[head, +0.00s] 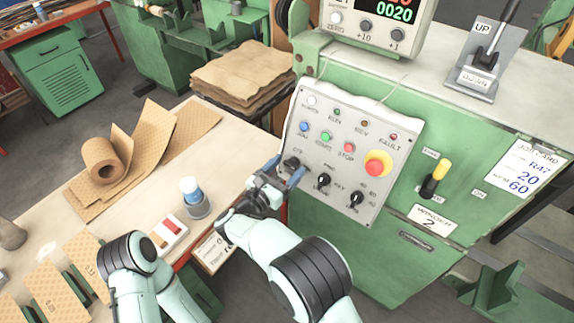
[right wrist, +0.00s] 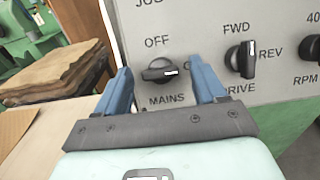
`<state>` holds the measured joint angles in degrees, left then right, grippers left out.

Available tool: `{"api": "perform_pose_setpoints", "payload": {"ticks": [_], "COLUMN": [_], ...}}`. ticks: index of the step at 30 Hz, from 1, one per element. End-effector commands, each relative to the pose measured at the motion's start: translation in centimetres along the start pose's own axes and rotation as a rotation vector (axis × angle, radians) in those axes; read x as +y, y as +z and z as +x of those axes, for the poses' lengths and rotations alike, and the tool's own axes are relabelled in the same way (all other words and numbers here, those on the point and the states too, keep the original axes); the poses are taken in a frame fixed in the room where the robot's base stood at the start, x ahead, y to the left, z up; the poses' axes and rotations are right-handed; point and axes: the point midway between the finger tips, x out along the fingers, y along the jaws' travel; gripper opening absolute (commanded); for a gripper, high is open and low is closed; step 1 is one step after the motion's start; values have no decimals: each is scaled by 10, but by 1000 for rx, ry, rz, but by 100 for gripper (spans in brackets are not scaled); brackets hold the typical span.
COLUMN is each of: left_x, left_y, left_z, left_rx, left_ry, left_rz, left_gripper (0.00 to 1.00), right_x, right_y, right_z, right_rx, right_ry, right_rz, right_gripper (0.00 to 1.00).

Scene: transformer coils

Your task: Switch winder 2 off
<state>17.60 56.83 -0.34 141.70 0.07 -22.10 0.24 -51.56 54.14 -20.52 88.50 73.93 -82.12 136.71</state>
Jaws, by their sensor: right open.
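The winder 2 control panel (head: 335,205) is a grey plate on a green cabinet; a "WINDER 2" label (head: 432,219) is to its right. Its black mains knob (right wrist: 160,71) shows in the right wrist view between "OFF" at upper left and a partly covered label at right. The knob's white mark points right, away from "OFF". In the head view the knob (head: 291,163) is partly behind my right gripper (head: 279,174). That gripper is open, its blue fingers on either side of the knob; contact cannot be told. My left arm shows at lower left, its gripper out of view.
A drive knob (head: 323,180), an RPM knob (head: 355,199) and a red emergency button (head: 377,165) are close by on the panel. A yellow-tipped lever (head: 436,178) is further right. A wooden table (head: 240,162) with a paper roll (head: 103,160) is at left.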

Motion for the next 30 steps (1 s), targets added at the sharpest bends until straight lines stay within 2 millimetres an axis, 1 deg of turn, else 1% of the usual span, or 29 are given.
{"api": "perform_pose_setpoints", "payload": {"ticks": [4,11,14,15,16,17,23,26,30], "left_x": [1,0,0,0,0,0,-1,-3,-9], "left_y": [0,0,0,0,0,0,0,0,0], "left_z": [-1,-1,-1,-1,-1,-1,2,9,26], "left_rx": [1,0,0,0,0,0,-1,-3,-7], "left_ry": [0,0,0,0,0,0,0,-1,-2], "left_rz": [0,0,0,0,0,0,0,-1,-3], "left_gripper": [46,46,46,46,46,46,46,46,46], "right_x": [0,0,0,0,0,0,0,-1,-2], "right_y": [0,0,0,0,0,0,-1,-2,-4], "right_z": [6,7,6,6,6,6,6,6,7], "right_rx": [-1,0,0,0,0,0,1,2,2], "right_ry": [0,0,0,0,0,0,2,9,29], "right_rz": [0,-1,-1,-1,-1,-1,-7,-22,-71], "right_gripper": [70,70,41,28,18,14,14,14,14]}}
